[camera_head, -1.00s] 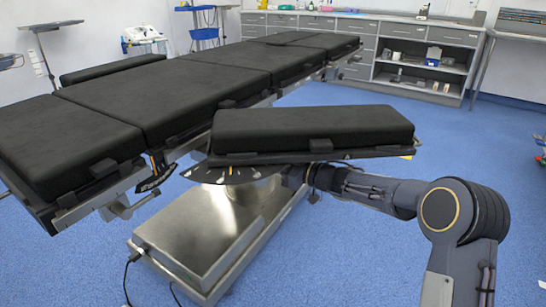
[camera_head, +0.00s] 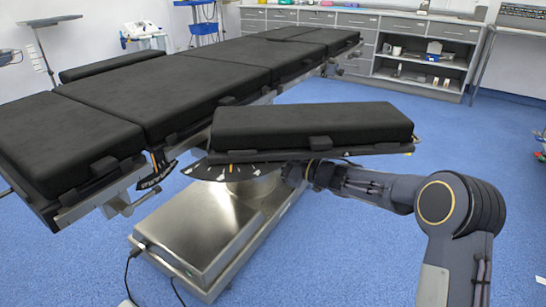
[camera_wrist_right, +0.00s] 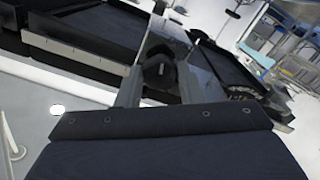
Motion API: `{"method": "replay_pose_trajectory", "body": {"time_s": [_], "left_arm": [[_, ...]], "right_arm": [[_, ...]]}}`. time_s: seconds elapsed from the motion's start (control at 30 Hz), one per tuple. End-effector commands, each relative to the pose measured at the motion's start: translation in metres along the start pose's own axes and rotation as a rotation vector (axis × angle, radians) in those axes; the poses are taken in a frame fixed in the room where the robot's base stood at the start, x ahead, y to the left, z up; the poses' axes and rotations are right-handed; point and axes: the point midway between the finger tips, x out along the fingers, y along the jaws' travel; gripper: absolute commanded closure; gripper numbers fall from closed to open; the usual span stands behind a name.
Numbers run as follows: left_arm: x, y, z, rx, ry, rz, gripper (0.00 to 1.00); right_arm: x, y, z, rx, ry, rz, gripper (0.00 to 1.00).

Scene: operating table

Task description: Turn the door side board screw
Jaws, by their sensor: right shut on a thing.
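The side board (camera_head: 312,125), a padded black board, sticks out from the near side of the operating table (camera_head: 200,80). A dark round-edged plate with white marks (camera_head: 235,172) shows under its left end. My right arm comes in from the right, and its end is at the underside of the board. My right gripper (camera_wrist_right: 160,78) shows in the right wrist view, its two fingers shut around a dark knob-like screw (camera_wrist_right: 158,70). The screw and fingertips are hidden under the board in the head view. My left gripper is not in view.
The table's metal base (camera_head: 200,235) stands below the board, with cables (camera_head: 140,270) on the floor at its near end. The blue floor (camera_head: 330,255) is clear around my right arm. Grey cabinets (camera_head: 400,45) stand at the back.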

Motion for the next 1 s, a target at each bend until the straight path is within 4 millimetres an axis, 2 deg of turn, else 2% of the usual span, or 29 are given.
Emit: {"method": "replay_pose_trajectory", "body": {"time_s": [0.07, 0.1, 0.27, 0.53, 0.63, 1.0], "left_arm": [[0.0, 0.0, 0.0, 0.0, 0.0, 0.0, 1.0], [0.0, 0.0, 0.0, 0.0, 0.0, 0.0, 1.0], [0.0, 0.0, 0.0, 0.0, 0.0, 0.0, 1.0], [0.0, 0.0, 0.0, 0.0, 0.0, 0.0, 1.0], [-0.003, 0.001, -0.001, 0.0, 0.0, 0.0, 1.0], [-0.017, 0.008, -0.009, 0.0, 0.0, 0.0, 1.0]], "right_arm": [[-0.001, -0.001, 0.001, 0.001, -0.002, -0.002, 0.89], [-0.001, -0.001, 0.001, 0.001, -0.002, -0.002, 0.65], [0.0, -0.001, 0.001, 0.002, -0.002, -0.001, 0.44], [-0.001, 0.0, 0.0, 0.002, -0.001, 0.0, 0.44], [-0.008, 0.001, 0.0, 0.002, -0.003, 0.001, 0.44], [-0.067, 0.001, 0.0, 0.002, -0.004, 0.001, 0.44]]}}
